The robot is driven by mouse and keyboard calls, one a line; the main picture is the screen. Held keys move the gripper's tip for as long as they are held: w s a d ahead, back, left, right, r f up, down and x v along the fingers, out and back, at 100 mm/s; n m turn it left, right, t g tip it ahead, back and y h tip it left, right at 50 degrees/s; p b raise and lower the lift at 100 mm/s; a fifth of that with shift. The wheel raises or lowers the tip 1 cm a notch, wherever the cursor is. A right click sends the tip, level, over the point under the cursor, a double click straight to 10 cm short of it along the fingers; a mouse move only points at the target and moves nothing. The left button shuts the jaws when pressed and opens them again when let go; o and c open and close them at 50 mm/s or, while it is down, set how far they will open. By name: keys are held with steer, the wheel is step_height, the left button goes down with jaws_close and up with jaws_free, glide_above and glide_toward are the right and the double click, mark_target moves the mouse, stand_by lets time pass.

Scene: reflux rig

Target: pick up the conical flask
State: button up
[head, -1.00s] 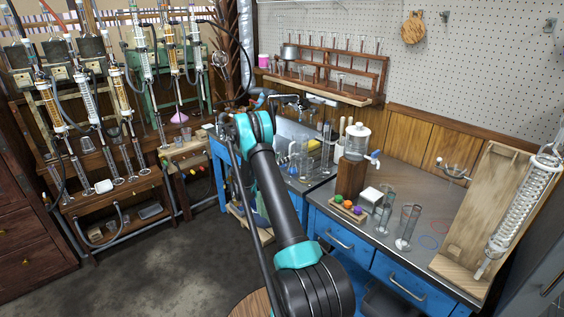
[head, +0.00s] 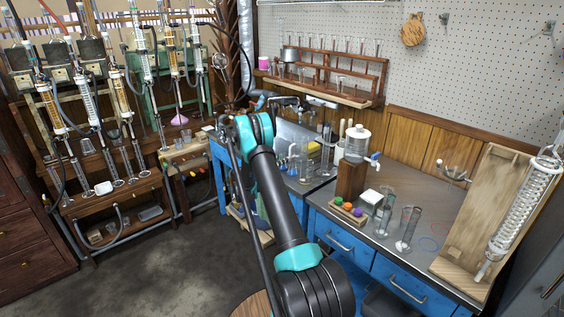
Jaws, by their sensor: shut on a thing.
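My arm (head: 278,200) rises from the bottom middle and reaches away toward the far bench. Its teal elbow (head: 254,128) stands in front of the sink end of that bench. My gripper is hidden behind the arm, so I cannot see its fingers or what is between them. I cannot single out the task's conical flask for sure. A small flask-shaped vessel with pink contents (head: 180,119) shows below the burettes at the left. Small clear glassware (head: 293,163) stands on the bench just right of my arm, too small to identify.
A blue-fronted bench (head: 400,262) at the right carries two tall glass cylinders (head: 407,228), a wooden block with coloured balls (head: 348,210) and a coiled condenser (head: 518,212) on a board. A wooden shelf rack (head: 335,72) holds glassware at the back. The dark floor (head: 150,265) at left is clear.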

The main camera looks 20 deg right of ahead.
steer(key=shift+r, duration=0.15)
step_height(320, 180, up, 24)
steer(key=shift+r, duration=0.25)
stand_by(1.4)
